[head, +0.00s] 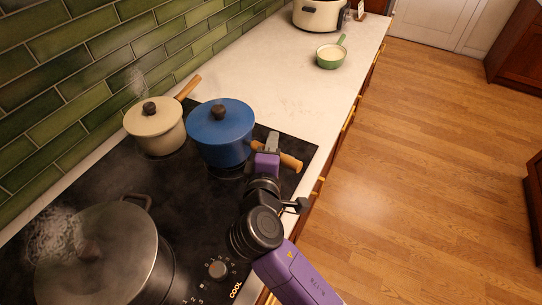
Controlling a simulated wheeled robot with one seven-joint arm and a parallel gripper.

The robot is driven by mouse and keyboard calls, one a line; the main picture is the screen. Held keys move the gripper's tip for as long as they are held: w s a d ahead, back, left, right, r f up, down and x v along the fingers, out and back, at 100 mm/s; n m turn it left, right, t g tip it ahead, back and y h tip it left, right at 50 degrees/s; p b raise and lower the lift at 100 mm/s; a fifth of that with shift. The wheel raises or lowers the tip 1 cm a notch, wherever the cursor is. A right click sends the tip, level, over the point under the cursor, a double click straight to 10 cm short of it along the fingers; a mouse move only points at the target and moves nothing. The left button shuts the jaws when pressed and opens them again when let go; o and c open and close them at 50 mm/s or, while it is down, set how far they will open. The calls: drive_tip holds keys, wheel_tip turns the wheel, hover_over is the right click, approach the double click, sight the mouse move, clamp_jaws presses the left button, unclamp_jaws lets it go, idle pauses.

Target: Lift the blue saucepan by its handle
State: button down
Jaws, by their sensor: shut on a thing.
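The blue saucepan (221,135) has its lid on and sits at the far right part of the black cooktop. I cannot tell whether its base touches the cooktop. Its wooden handle (291,162) points right, toward the counter's front edge. My gripper (271,146) is at the handle, close to the pan body, and is shut on it. The jaws hide part of the handle, and the fingertips are small in this view.
A cream saucepan (155,125) stands close to the blue one's left, steaming. A large lidded pot (104,255) steams at the front left. A small green pan (331,55) and a white cooker (318,14) stand on the counter beyond. The counter (270,85) between is clear.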

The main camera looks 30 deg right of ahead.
wheel_tip(320, 180, up, 18)
drive_tip(key=p, duration=0.3)
drive_tip(key=shift+p, duration=0.4)
idle(1.2)
